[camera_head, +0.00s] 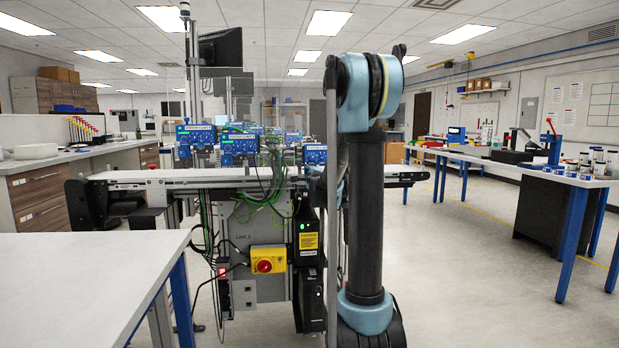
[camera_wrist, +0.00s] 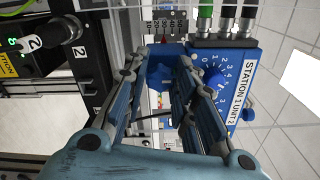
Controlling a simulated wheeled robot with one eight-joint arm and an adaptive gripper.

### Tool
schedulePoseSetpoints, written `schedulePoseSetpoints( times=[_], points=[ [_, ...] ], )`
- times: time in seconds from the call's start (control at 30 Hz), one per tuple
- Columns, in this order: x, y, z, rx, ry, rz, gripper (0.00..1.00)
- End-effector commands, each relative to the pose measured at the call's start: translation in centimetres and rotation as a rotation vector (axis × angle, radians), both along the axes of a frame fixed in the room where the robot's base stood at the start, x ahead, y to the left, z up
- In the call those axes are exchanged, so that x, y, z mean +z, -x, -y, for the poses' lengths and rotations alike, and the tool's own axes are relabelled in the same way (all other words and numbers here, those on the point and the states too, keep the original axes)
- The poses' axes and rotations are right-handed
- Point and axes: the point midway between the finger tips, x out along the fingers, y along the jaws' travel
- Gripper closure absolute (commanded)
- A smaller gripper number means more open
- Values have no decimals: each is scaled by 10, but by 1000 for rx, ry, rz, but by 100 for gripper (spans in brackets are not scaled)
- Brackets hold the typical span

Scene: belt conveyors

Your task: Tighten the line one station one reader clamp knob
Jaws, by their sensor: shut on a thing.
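In the wrist view my gripper (camera_wrist: 163,62) has its two fingers closed around a blue knob (camera_wrist: 160,72), which shows only partly between the fingertips. Right beside it is a blue unit (camera_wrist: 240,95) labelled "STATION 1 UNIT 2", with a numbered dial (camera_wrist: 215,76) partly behind the right finger. In the head view the blue station units (camera_head: 240,143) stand along the belt conveyor (camera_head: 205,174). My arm covers the right part of the conveyor there, and my gripper is hidden behind it.
A black round part marked 2 (camera_wrist: 60,30) is at upper left in the wrist view. In the head view a yellow box with a red button (camera_head: 267,260) hangs under the conveyor, and a white table (camera_head: 75,270) stands at front left.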

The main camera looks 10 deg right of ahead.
Motion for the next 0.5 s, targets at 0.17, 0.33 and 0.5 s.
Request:
schedulePoseSetpoints(
  times=[0.17,0.33,0.5],
  points=[
    [-2,1,1,-2,-13,-1,99],
    [-2,1,2,-2,-13,0,100],
    [-2,1,2,-3,-13,0,70]
  ],
)
